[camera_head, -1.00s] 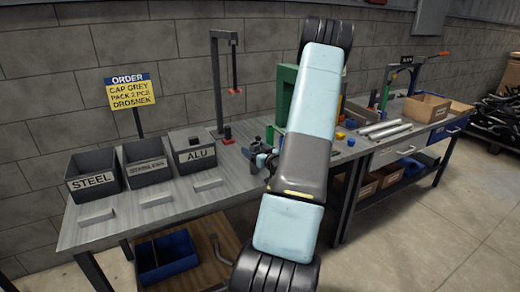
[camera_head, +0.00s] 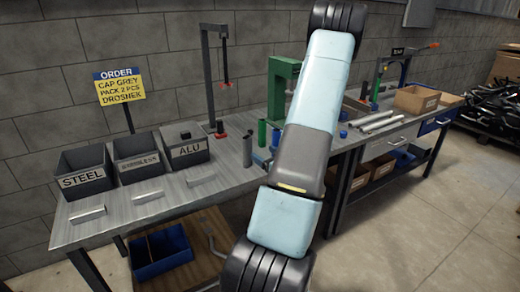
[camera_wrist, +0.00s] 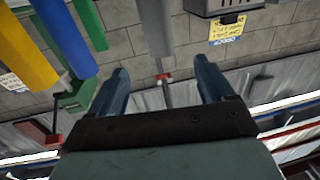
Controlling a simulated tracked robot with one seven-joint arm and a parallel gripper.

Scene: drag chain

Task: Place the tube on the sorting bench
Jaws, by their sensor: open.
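A grey tube (camera_head: 247,152) stands upright on the grey top of the sorting bench (camera_head: 150,205), right of the bins. In the wrist view, which is upside down, the grey tube (camera_wrist: 154,32) shows beyond the gap between my fingers, apart from them. My gripper (camera_wrist: 162,78) is open and empty. In the head view my arm hides the gripper. A green tube (camera_head: 262,133) and a blue tube (camera_head: 275,138) stand just right of the grey one. The wrist view also shows a yellow tube (camera_wrist: 28,55).
Bins marked STEEL (camera_head: 85,182), a partly unreadable label (camera_head: 140,168) and ALU (camera_head: 189,151) line the bench's back left. A tall stand (camera_head: 208,80) rises behind the grey tube. A green frame (camera_head: 280,85) stands to its right. The bench's front left has small holders.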

